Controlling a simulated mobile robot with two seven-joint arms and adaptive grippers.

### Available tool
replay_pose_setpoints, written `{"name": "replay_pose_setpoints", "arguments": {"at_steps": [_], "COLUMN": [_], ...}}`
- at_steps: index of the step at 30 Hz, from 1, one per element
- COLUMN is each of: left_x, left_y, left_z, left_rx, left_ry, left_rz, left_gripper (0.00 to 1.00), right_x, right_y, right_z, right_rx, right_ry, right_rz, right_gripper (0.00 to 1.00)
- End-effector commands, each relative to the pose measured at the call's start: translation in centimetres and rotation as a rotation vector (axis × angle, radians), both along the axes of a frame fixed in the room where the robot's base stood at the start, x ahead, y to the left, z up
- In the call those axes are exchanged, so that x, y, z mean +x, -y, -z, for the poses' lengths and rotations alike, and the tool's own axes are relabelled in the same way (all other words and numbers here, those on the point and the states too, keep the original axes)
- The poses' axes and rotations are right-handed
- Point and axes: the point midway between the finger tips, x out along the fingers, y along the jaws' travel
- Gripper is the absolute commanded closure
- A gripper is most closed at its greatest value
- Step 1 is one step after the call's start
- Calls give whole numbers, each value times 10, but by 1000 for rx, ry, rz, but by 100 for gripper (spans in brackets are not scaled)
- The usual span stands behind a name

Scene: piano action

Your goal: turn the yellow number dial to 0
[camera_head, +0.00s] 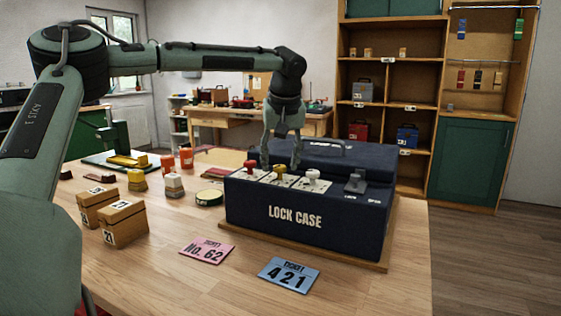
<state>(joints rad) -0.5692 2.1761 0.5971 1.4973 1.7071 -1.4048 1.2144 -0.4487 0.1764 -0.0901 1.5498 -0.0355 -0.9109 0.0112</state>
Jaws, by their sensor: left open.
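A dark blue lock case (330,225) stands on a wooden base on the table. A row of three knobs sits on its top: a red dial (250,166), the yellow number dial (281,169) and a white dial (312,176). Each knob is on a pale plate. The numbers on the plates are too small to read. My left gripper (281,158) points down with its fingers apart, just above and behind the yellow dial. I cannot tell whether a finger touches it. My right gripper is not in view.
A pink ticket marked No. 62 (207,250) and a blue ticket marked 421 (289,275) lie in front of the case. Wooden boxes (123,223), a green tin (209,197) and small blocks stand to the left. A metal latch (355,182) is on the case's right side.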

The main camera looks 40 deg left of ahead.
Motion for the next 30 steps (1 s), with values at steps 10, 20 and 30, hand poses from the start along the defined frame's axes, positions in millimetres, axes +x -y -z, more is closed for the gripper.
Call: {"name": "replay_pose_setpoints", "arguments": {"at_steps": [10, 20, 30], "left_x": [1, 1, 0], "left_y": [-2, -2, -2], "left_z": [5, 5, 4], "left_rx": [1, 0, 0], "left_ry": [1, 0, 0], "left_rz": [0, -1, 31], "left_gripper": [53, 94, 100], "right_x": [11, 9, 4], "right_y": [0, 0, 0], "right_z": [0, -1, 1], "right_rx": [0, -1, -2], "right_ry": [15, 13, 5], "right_rz": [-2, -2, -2], "right_gripper": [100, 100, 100]}}
